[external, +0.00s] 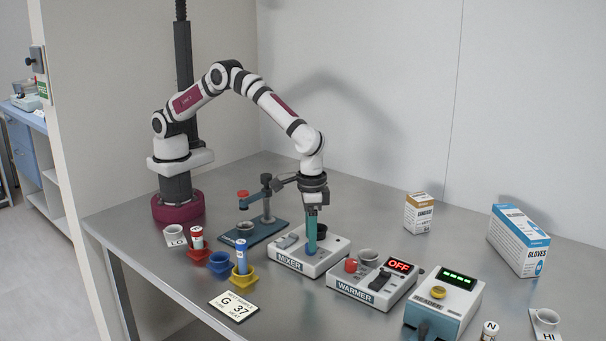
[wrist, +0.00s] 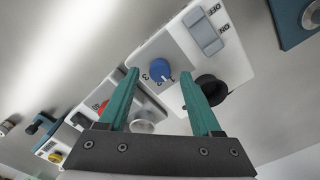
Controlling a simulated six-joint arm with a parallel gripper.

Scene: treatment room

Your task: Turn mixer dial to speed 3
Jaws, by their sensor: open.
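The mixer (external: 290,262) is a white box with a name label on its front, near the middle of the table. Its blue dial (wrist: 160,70) shows in the wrist view between my fingertips, with small numerals, one a 3, along its lower edge. Which numeral the dial points to is too small to tell. My gripper (external: 311,248) points down over the mixer, its teal fingers open on either side of the dial. In the wrist view my gripper (wrist: 160,74) shows a gap on both sides of the dial; contact is not visible.
A grey OFF/ON switch (wrist: 206,34) and a black round cup (wrist: 212,89) sit on the mixer close to the dial. The warmer (external: 358,291), reading OFF, stands to the right. A blue stand (external: 254,231) and tube holders (external: 219,264) are to the left.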

